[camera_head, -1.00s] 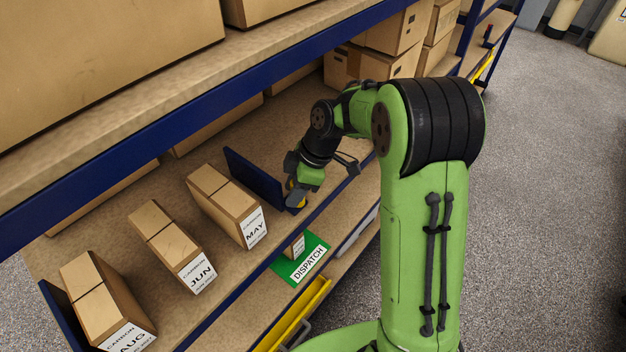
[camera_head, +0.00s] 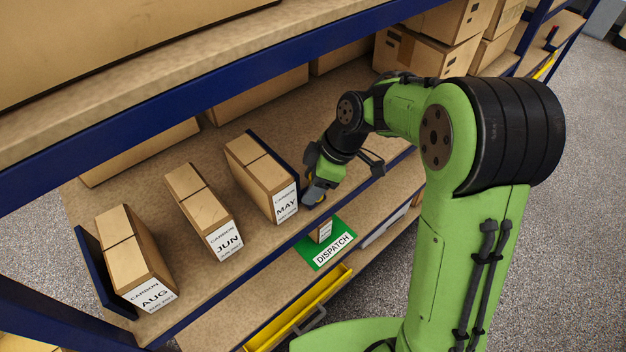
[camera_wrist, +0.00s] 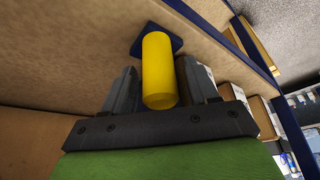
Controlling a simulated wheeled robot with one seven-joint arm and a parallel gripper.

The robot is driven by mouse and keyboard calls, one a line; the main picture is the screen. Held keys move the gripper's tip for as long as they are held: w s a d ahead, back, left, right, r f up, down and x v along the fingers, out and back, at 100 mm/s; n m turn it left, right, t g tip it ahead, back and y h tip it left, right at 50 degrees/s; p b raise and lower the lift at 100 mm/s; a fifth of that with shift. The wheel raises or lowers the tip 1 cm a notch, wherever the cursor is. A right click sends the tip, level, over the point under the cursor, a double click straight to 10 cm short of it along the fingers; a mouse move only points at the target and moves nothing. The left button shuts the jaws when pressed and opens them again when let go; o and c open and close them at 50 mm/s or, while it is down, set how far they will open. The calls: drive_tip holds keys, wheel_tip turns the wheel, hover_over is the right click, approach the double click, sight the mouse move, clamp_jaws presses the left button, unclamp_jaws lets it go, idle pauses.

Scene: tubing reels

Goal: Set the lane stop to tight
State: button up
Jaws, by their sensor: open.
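The lane stop is a blue upright plate (camera_head: 272,152) standing along the right side of the MAY box (camera_head: 262,178). It looks close against that box; whether they touch I cannot tell. Its yellow handle (camera_wrist: 158,75) shows in the wrist view, with part of the blue plate behind it. My gripper (camera_head: 314,192) is at the plate's front end on its right side. In the wrist view my gripper (camera_wrist: 156,85) is open, with one finger on each side of the yellow handle.
The JUN box (camera_head: 203,210) and AUG box (camera_head: 135,260) stand left of MAY with gaps between them. Another blue plate (camera_head: 98,265) stands left of AUG. A small box (camera_head: 322,230) sits on the green DISPATCH mat (camera_head: 338,241) below. The upper shelf (camera_head: 215,98) overhangs.

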drive_tip(key=p+v, duration=0.4)
drive_tip(key=v, duration=1.1)
drive_tip(key=shift+r+p, duration=0.3)
drive_tip(key=shift+r, duration=0.1)
